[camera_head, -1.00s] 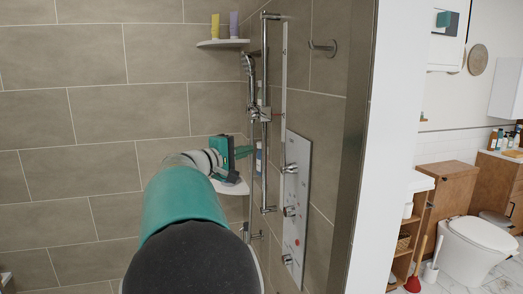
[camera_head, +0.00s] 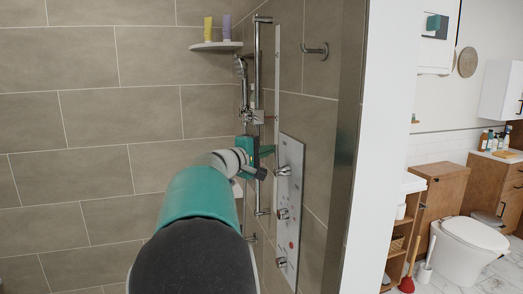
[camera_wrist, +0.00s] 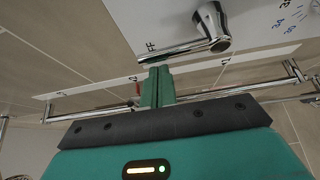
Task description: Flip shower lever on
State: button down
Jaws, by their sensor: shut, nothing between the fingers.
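The shower panel (camera_head: 291,150) is a pale upright plate on the tiled wall, with several chrome controls. Its top chrome lever (camera_head: 283,171) is just right of and below my gripper (camera_head: 269,151). In the wrist view the chrome lever (camera_wrist: 212,35) has a round base and a thin handle pointing left, near letters reading "FF". My gripper (camera_wrist: 160,71) shows there as two green fingers, shut together and empty. The fingertips are just below the lever handle; I cannot tell whether they touch it.
A chrome rail with a hand shower (camera_head: 241,68) stands left of the panel. A corner shelf (camera_head: 216,46) holds two bottles above. A wall hook (camera_head: 316,50) is at upper right. A white wall edge (camera_head: 377,150) separates the shower from the toilet (camera_head: 470,240).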

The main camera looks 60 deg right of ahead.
jog(key=shift+s, duration=0.1)
jog(key=shift+a, duration=0.1)
dwell(0.4)
jog(key=shift+s+a, duration=0.1)
jog(key=shift+s, duration=0.1)
